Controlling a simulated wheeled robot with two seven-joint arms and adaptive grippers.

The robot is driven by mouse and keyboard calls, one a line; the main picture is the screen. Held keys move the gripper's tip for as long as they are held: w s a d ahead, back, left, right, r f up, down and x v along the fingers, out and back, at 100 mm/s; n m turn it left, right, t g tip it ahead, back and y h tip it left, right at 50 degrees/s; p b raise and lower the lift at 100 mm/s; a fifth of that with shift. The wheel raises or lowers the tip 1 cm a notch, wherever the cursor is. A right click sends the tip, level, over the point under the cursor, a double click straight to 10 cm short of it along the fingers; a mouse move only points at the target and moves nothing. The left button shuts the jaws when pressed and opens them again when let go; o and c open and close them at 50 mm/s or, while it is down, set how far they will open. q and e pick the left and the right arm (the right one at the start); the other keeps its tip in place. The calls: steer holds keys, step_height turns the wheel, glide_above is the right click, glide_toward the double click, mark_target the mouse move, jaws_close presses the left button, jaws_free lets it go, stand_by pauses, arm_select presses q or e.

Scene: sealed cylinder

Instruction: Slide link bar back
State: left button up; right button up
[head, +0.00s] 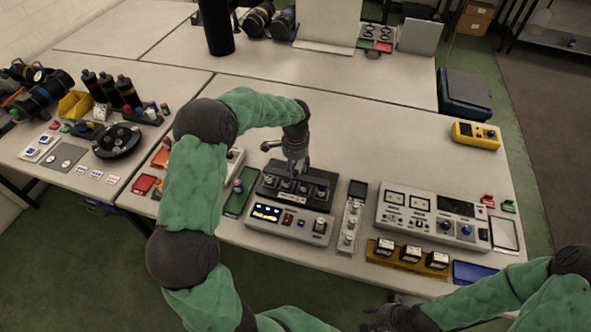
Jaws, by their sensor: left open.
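My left gripper (291,172) points down over a dark block (322,201) that carries several small fittings and stands on the back of a grey console. The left gripper is open, with its fingertips close to the top of the block; I cannot tell whether they touch it. No link bar can be made out clearly; one of the small fittings under the gripper may be it. The grey console (262,227) has a lit display at its front left. My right gripper (383,318) is low at the bottom edge, in front of the table, and its fingers are too dark to read.
Right of the console stand a narrow grey strip with round knobs (350,222), a large grey panel (432,205) and a yellow tray (408,262). A green tray (238,203) lies close on the left.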

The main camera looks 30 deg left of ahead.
arm_select(q)
steer(key=shift+f, duration=0.65)
